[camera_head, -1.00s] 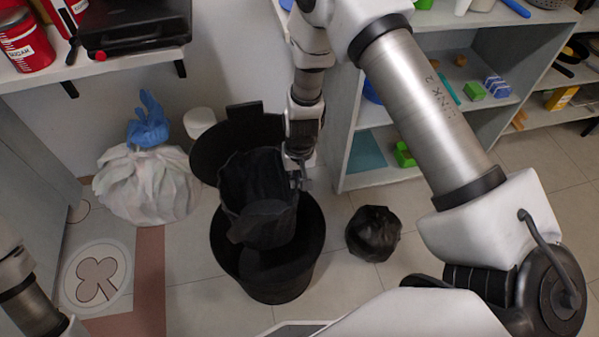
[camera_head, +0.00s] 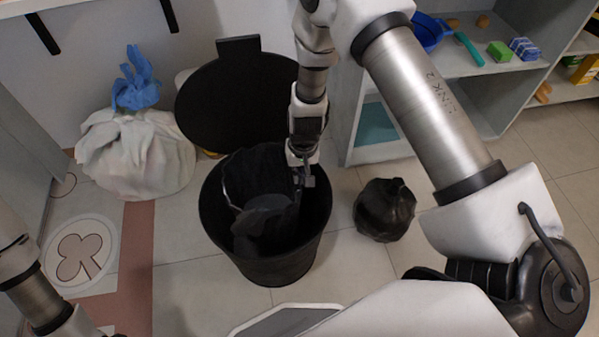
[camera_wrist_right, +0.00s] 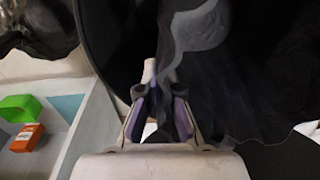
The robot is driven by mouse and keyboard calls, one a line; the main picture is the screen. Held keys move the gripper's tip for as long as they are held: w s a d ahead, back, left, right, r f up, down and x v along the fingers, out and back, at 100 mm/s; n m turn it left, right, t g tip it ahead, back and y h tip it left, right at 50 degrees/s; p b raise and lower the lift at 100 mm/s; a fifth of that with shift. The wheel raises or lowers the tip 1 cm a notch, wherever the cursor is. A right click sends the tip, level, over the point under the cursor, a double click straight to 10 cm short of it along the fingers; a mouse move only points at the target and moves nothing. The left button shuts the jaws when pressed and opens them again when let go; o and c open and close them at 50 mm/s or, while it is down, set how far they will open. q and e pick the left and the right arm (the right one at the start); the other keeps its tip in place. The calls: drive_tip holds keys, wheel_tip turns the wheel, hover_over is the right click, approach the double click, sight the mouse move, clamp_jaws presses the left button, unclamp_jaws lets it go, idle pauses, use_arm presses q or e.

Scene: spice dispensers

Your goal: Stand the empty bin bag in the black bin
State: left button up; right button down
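The black bin (camera_head: 275,268) stands on the floor with its round lid (camera_head: 232,105) open behind it. The empty black bin bag (camera_head: 262,195) is inside the bin's mouth, its upper part near the rim. My right gripper (camera_head: 304,181) is at the right side of the bin opening, shut on the bag's edge. In the right wrist view, the fingers (camera_wrist_right: 160,108) pinch the dark, partly see-through bag (camera_wrist_right: 225,75). The bag's lower part is hidden in the bin. Of my left arm only a link shows at the lower left; its gripper is out of view.
A tied black bag (camera_head: 384,210) sits on the floor right of the bin. A white tied bag with a blue top (camera_head: 140,155) stands to the left. A shelf unit (camera_head: 385,150) is behind on the right.

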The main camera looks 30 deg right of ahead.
wheel_tip(320, 180, down, 14)
drive_tip(key=b, duration=1.2)
drive_tip(key=shift+f, duration=0.25)
drive_tip(key=c, duration=1.2)
unclamp_jaws()
drive_tip(key=shift+c, duration=0.2)
drive_tip(key=shift+r, duration=0.15)
wheel_tip(320, 180, up, 12)
hover_over(299, 201)
drive_tip(key=w+d, duration=0.2)
drive_tip(key=shift+d, duration=0.1)
